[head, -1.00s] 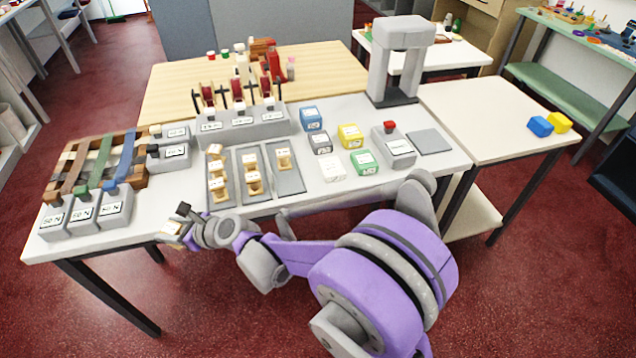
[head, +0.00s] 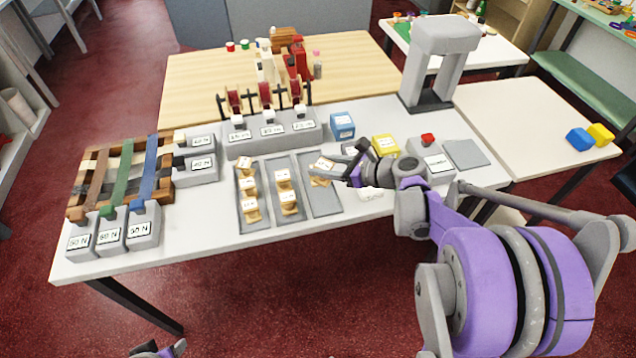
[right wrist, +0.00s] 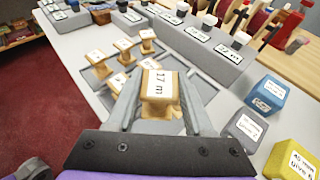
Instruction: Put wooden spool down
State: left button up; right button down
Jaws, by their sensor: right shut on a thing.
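The wooden spool (head: 321,167) is between the fingers of my right gripper (head: 336,171). In the right wrist view the spool (right wrist: 160,92) is upright between both fingers, with a white label reading 17 m. It is over the right-hand grey tray (head: 324,204); I cannot tell whether it touches the tray. The middle tray (head: 293,216) and left tray (head: 257,227) hold other wooden spools. Part of what looks like my left gripper (head: 160,350) shows at the bottom edge, cut off, with its fingers unclear.
Blue (head: 342,125) and yellow (head: 385,145) labelled boxes stand right of the trays. A grey block with a red button (head: 427,140) and a tall grey stand (head: 440,65) are further right. Grey labelled blocks (head: 271,131) stand behind the trays.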

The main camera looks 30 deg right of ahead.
jog(key=f, duration=0.4)
jog(key=shift+s+f+b, duration=0.15)
jog(key=shift+s+b, duration=0.2)
jog(key=shift+s, duration=0.05)
jog(key=shift+w+f+b, duration=0.1)
jog(key=shift+f+b, duration=0.2)
jog(key=shift+f, duration=1.95)
pick_arm(q)
jog(key=shift+s+f, duration=0.45)
jog(key=shift+f, duration=0.3)
pick_arm(e)
jog(key=shift+f, duration=0.15)
jog(key=c, duration=0.6)
grip_release()
pick_arm(q)
jog(key=shift+f, duration=0.1)
